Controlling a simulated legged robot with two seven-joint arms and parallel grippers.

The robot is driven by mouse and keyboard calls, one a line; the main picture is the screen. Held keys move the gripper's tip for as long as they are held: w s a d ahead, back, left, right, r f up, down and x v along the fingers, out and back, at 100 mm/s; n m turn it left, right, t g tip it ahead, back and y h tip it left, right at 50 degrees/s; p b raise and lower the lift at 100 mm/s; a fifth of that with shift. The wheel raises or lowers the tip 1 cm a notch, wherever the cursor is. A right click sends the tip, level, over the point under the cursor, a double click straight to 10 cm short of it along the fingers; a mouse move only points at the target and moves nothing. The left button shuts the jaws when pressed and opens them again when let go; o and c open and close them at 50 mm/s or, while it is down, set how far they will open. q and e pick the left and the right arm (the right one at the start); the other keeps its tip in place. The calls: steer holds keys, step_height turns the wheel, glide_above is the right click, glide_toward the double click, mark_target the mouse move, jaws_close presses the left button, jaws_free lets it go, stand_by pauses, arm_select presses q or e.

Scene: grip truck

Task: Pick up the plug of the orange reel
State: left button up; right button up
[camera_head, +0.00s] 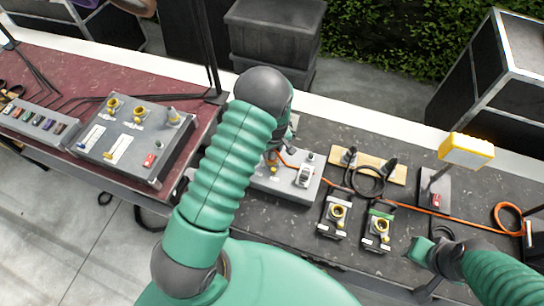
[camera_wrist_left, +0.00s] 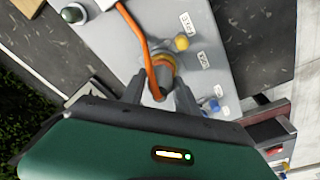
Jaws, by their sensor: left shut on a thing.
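The orange cable (camera_head: 415,208) runs along the dark table from an orange coil (camera_head: 507,216) at the right edge to a grey box (camera_head: 312,190). In the left wrist view the cable (camera_wrist_left: 140,38) bends down between my left fingers. My left gripper (camera_head: 272,158) is over the grey box, mostly hidden behind my arm. In the left wrist view my left gripper (camera_wrist_left: 168,92) is shut on the orange-and-grey plug (camera_wrist_left: 162,66). The plug is against or just above the box (camera_wrist_left: 215,50); I cannot tell which. My right gripper (camera_head: 420,252) is at the lower right; its fingers are unclear.
A larger grey panel (camera_head: 140,135) with yellow sockets stands on the red table section at left. Two small black socket units (camera_head: 335,215) and a wooden board (camera_head: 400,175) lie right of the grey box. A yellow lamp (camera_head: 466,150) stands further right.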

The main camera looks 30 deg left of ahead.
arm_select(q)
steer(key=shift+s+r, duration=0.1)
jaws_close()
steer(key=shift+d, duration=0.1)
